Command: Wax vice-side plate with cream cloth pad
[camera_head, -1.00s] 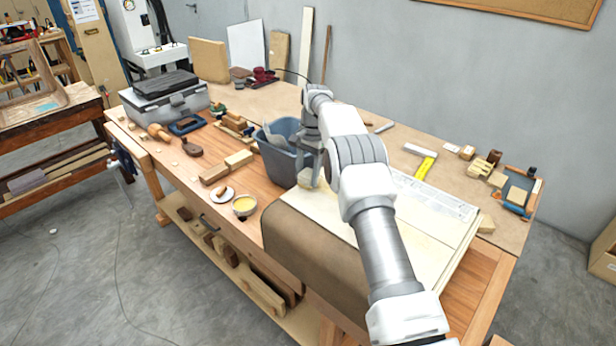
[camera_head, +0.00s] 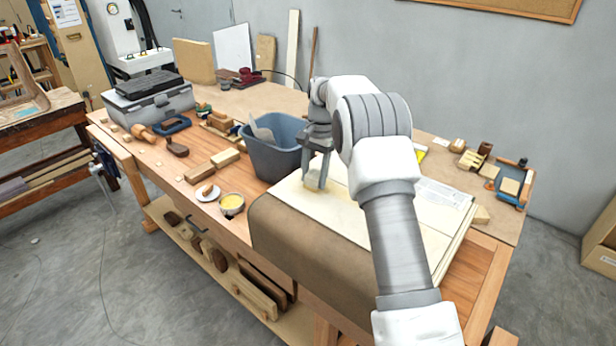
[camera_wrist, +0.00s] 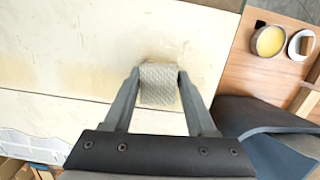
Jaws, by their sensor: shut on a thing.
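The vice-side plate (camera_head: 340,205) is a pale cream sheet lying on the bench, beside a second pale sheet with a straight seam (camera_wrist: 60,95) between them. My gripper (camera_head: 318,183) points down over the plate's left end, shut on the cream cloth pad. The pad (camera_wrist: 158,82) is quilted and sits between both fingers in the wrist view, low at the plate's surface near the seam. Yellowish, damp-looking smears (camera_wrist: 195,50) show on the plate around it. The pad's underside is hidden. A tin of yellow wax (camera_head: 232,203) stands on the bench at left, also in the wrist view (camera_wrist: 269,40).
A blue-grey bin (camera_head: 272,150) stands close behind and left of my gripper. A brown cover (camera_head: 300,245) hangs over the front edge below the plate. A small white dish (camera_head: 208,192), wooden blocks (camera_head: 212,170) and a toolbox (camera_head: 150,98) lie to the left.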

